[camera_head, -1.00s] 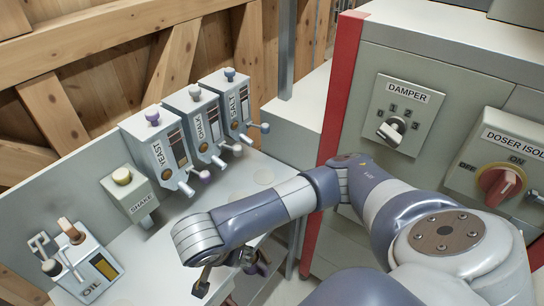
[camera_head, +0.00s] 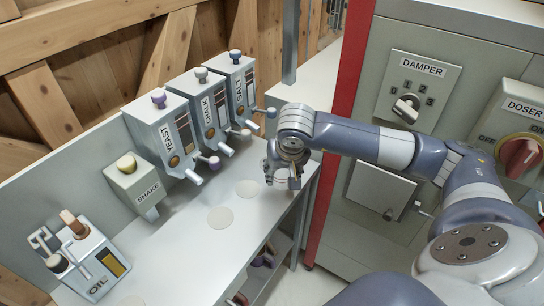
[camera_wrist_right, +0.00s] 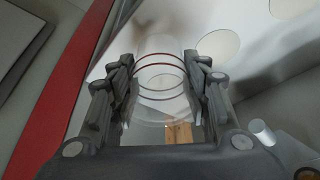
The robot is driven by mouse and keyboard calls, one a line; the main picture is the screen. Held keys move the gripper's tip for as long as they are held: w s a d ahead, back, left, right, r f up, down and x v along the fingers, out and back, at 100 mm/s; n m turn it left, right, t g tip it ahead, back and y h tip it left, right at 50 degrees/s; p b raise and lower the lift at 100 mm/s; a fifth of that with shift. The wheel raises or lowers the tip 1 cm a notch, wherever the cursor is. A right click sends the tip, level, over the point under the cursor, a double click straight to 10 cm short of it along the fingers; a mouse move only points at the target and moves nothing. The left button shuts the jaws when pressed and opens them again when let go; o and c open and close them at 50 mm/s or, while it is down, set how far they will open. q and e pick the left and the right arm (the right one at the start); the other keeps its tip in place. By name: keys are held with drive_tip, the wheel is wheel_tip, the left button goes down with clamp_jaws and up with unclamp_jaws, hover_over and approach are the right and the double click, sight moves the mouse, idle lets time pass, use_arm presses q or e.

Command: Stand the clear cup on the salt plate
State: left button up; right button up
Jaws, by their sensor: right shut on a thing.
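My right gripper (camera_head: 283,183) is at the right end of the white bench, in front of the SALT dispenser (camera_head: 236,92). In the right wrist view, my right gripper (camera_wrist_right: 163,100) is shut on the clear cup (camera_wrist_right: 160,75), which shows red rings and stands between the fingers. In the head view the cup is hard to make out. Two pale round plates show on the bench, one near the CHALK dispenser (camera_head: 247,188) and one near YEAST (camera_head: 220,218). I cannot make out a separate salt plate; the arm and gripper cover the area by the SALT dispenser. My left gripper is not in view.
YEAST (camera_head: 165,135), CHALK (camera_head: 210,110), SHAKE (camera_head: 138,188) and OIL (camera_head: 90,262) units line the back of the bench (camera_head: 190,245). Dispenser levers stick out toward the gripper. A red post (camera_head: 345,120) and control cabinet stand at right. The bench's front middle is clear.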

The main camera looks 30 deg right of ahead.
drive_tip(key=w+d, duration=0.1)
drive_tip(key=w, duration=0.3)
drive_tip(key=w+d+f+b, duration=0.1)
drive_tip(key=w+d, duration=0.1)
drive_tip(key=w, duration=0.2)
drive_tip(key=w+d, duration=0.1)
drive_tip(key=w, duration=0.3)
drive_tip(key=shift+d+f, duration=0.2)
drive_tip(key=shift+f, duration=0.05)
drive_tip(key=shift+f+b, duration=1.35)
drive_tip(key=shift+f, duration=0.3)
drive_tip(key=shift+f, duration=0.1)
drive_tip(key=o, duration=0.9)
drive_tip(key=shift+r, duration=0.3)
drive_tip(key=v, duration=1.1)
drive_tip(key=shift+s+r, duration=0.2)
drive_tip(key=shift+r, duration=0.15)
